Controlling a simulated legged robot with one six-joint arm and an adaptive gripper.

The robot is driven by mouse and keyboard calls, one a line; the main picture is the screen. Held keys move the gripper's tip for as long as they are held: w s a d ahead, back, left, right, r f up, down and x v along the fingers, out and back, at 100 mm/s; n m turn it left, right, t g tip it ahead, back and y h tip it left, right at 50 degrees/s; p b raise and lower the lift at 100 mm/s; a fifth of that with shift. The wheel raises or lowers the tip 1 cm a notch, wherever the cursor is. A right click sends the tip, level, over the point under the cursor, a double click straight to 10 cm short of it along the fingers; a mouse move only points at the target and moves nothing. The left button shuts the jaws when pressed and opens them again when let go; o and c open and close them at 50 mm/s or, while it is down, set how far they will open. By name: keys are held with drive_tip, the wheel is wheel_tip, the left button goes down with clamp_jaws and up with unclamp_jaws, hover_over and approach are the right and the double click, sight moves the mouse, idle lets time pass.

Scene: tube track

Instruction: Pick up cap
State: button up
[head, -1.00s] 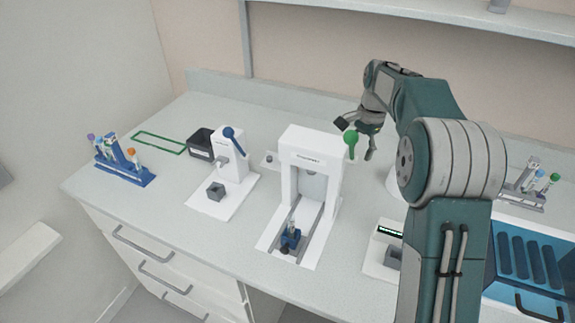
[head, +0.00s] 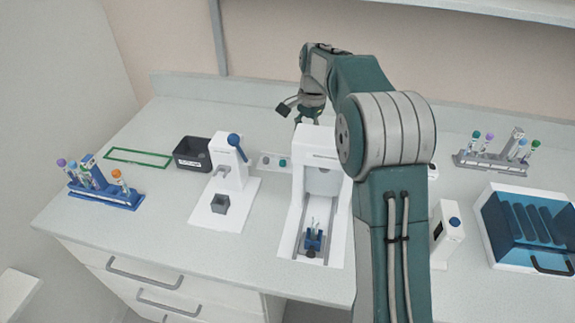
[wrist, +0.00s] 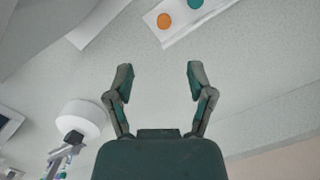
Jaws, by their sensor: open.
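My gripper (head: 309,118) is raised over the back of the bench, behind the white press. In the wrist view my gripper (wrist: 160,78) has its fingers spread apart with nothing between them. Ahead of the fingertips, a white plate (wrist: 180,30) bears a round orange piece (wrist: 164,20) and a round teal piece (wrist: 194,4), the latter at the picture's edge. They look like caps, but I cannot tell for sure. In the head view a small white plate (head: 272,167) with a teal piece (head: 282,162) lies left of the press.
The white press (head: 321,178) stands below my gripper. A white device with a blue-knobbed lever (head: 228,160) and a black bin (head: 190,154) are left. A blue tube rack (head: 105,192) stands farther left. A grey rack (head: 490,160) and blue-lidded box (head: 530,228) are right.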

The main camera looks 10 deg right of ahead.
drive_tip(key=f, duration=0.3)
drive_tip(key=d+f, duration=0.1)
drive_tip(key=f, duration=0.1)
drive_tip(key=a+f, duration=0.1)
drive_tip(key=f, duration=0.1)
drive_tip(key=a+f, duration=0.2)
drive_tip(key=f, duration=0.1)
drive_tip(key=shift+s+a, duration=0.15)
drive_tip(key=shift+a, duration=0.05)
drive_tip(key=shift+d+f, duration=0.2)
drive_tip(key=shift+f, duration=0.05)
drive_tip(key=shift+d+f, duration=0.1)
drive_tip(key=shift+d, duration=0.35)
drive_tip(key=c, duration=0.3)
drive_tip(key=shift+a, duration=0.4)
drive_tip(key=c, duration=0.5)
drive_tip(key=shift+o, duration=0.2)
drive_tip(key=shift+d, duration=0.1)
